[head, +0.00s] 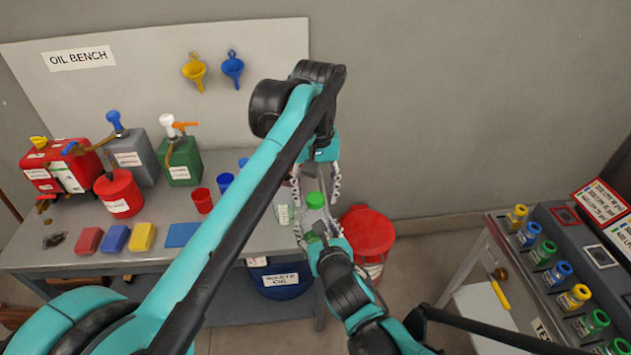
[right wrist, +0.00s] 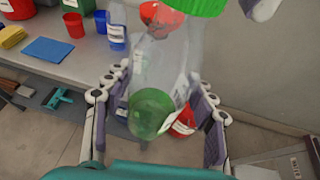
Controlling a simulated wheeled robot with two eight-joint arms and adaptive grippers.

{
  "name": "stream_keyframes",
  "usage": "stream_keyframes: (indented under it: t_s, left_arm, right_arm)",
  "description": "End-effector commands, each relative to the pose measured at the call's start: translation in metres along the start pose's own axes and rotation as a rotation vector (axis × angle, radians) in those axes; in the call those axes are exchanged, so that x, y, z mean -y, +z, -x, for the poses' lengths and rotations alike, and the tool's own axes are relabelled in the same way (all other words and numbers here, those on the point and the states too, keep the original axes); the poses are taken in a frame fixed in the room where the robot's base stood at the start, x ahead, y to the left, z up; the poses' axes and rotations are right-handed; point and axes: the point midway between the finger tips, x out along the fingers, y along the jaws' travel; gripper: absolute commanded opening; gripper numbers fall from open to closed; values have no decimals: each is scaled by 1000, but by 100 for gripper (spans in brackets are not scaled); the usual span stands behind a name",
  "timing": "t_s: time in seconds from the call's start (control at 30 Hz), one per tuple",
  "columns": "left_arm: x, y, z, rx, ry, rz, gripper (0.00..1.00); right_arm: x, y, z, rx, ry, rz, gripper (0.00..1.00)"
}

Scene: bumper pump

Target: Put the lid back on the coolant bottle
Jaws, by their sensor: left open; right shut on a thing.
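The coolant bottle (head: 318,216) is clear, with green liquid low inside it, in the head view. In the right wrist view the bottle (right wrist: 165,75) stands between my right fingers. Its green lid (head: 315,200) is at the bottle's top; the lid (right wrist: 192,5) is cut off by the upper edge of the right wrist view. I cannot tell whether it is fully seated. My right gripper (right wrist: 155,105) is shut on the bottle from the front. My left gripper (head: 319,190) hangs above, open, its fingers on both sides of the lid.
The grey bench (head: 75,240) holds red, blue and yellow blocks, cups and pump cans. A red bucket (head: 368,230) and a blue waste-oil drum (head: 280,280) stand nearby. A console with several coloured caps (head: 560,270) is at the right. Floor between is clear.

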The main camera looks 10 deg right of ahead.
Motion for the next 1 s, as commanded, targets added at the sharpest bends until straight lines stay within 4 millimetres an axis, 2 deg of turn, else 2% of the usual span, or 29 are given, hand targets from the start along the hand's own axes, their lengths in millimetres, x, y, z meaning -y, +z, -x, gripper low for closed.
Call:
stream_keyframes:
  t_s: [0.27, 0.3, 0.5, 0.8, 0.83, 0.9, 1.0]
  left_arm:
    - [0, 0, -2, 0, 0, 0, 52]
    - [0, 0, -2, 0, 0, 0, 49]
    - [0, 0, -2, 0, 0, 0, 0]
    - [0, 0, -2, 0, 0, -6, 0]
    - [0, 0, -2, 0, 0, -6, 39]
    - [0, 0, -2, 0, 0, -5, 58]
    - [0, 0, -2, 0, 0, -5, 58]
  right_arm:
    - [0, 0, 0, 1, 0, 0, 0]
    - [0, 0, 0, 1, 0, 0, 0]
    - [0, 0, 0, 1, 0, 0, 0]
    - [0, 0, 0, 1, 0, 0, 0]
    - [0, 0, 0, 1, 0, 0, 0]
    - [0, 0, 0, 1, 0, 0, 0]
    - [0, 0, 0, 1, 0, 0, 0]
